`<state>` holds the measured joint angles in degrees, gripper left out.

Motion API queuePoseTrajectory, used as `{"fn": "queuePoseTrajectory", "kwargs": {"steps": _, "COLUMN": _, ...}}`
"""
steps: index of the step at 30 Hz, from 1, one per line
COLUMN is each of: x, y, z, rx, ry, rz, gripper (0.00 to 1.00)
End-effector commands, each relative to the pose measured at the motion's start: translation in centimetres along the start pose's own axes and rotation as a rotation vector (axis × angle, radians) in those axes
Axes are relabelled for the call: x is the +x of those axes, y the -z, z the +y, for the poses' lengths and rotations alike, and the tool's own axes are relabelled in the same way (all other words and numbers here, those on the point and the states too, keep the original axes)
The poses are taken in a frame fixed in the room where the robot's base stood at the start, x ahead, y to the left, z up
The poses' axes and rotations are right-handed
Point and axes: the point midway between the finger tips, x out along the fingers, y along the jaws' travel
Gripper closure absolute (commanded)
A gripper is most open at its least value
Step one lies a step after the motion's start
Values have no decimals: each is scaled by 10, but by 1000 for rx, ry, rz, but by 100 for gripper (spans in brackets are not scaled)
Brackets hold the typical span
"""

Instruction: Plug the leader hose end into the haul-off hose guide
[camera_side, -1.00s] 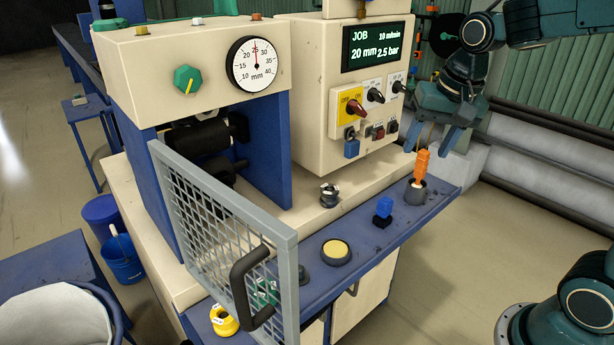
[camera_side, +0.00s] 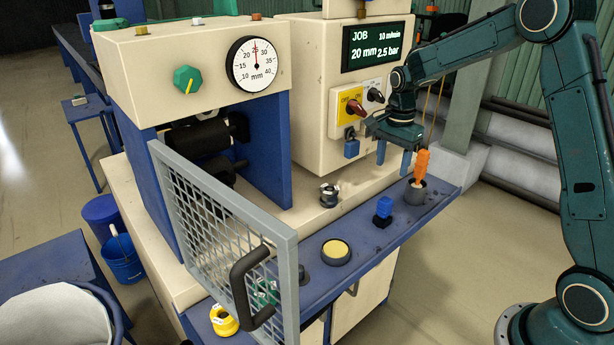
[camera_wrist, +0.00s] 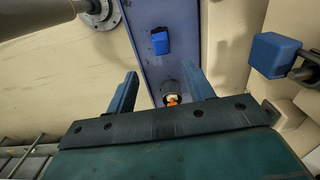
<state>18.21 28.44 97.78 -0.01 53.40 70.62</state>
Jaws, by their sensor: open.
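An orange piece (camera_side: 422,164), perhaps the leader hose end, stands upright in a dark grey cup (camera_side: 416,193) on the blue shelf. In the wrist view the orange piece (camera_wrist: 173,99) shows between my fingers, partly hidden by the gripper body. My gripper (camera_side: 394,160) is open and empty, pointing down, above and just left of the orange piece in the side view. Its two blue fingers (camera_wrist: 164,74) are spread in the wrist view. A black fitting with a metal collar (camera_side: 329,195) sits on the cream ledge; I cannot tell whether it is the hose guide.
A blue block (camera_side: 384,207) on a black base and a yellow-topped round button (camera_side: 336,250) stand on the blue shelf (camera_side: 360,242). A mesh guard (camera_side: 215,215) stands at the left. The control box with switches and a blue padlock (camera_side: 351,148) is close behind my gripper.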

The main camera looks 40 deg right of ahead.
Motion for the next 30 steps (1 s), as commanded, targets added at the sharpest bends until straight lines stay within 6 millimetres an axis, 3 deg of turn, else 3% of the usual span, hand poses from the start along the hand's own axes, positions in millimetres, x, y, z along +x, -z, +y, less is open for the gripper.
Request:
{"fn": "queuePoseTrajectory", "kwargs": {"steps": 17, "x": 18, "y": 3, "z": -2, "rx": 21, "ry": -9, "rz": -3, "gripper": 47}}
{"fn": "queuePoseTrajectory", "kwargs": {"steps": 30, "x": 74, "y": 2, "z": -1, "rx": 21, "ry": -10, "rz": -3, "gripper": 47}}
